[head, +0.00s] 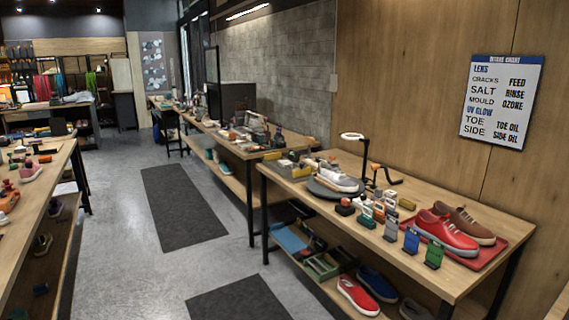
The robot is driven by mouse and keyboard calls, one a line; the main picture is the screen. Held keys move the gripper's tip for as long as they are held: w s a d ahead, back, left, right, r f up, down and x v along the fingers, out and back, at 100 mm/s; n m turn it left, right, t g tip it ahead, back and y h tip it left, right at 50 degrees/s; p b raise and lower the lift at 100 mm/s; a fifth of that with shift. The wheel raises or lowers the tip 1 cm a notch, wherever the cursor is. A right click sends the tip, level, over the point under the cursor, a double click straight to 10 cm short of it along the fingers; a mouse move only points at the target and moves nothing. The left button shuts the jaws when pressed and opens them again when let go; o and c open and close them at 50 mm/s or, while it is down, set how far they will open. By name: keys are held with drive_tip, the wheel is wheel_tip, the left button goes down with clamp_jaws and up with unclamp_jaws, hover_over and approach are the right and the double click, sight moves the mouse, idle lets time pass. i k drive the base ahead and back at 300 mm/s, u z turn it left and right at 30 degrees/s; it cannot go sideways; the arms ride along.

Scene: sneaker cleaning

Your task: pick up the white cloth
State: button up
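I cannot make out a white cloth for certain in the head view. A pale flat thing (65,188) shows at the left bench, too small to tell whether it is cloth. A white and grey shoe (338,180) sits on a dark round stand (322,189) on the right workbench (461,281); I see no clear cloth beside it. My gripper and arm are not in view.
Red and brown shoes stand on a red tray (491,254) at the right. Small bottles and coloured holders (411,241) line the bench's front. A ring lamp (352,136) rises behind. Shoes and a green crate (322,268) fill the lower shelf. The aisle with dark mats (182,205) is clear.

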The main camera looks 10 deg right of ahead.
sight(286, 165)
drive_tip(key=u, duration=0.25)
drive_tip(key=i, duration=1.65)
drive_tip(key=u, duration=0.45)
drive_tip(key=i, duration=1.8)
drive_tip(key=u, duration=0.15)
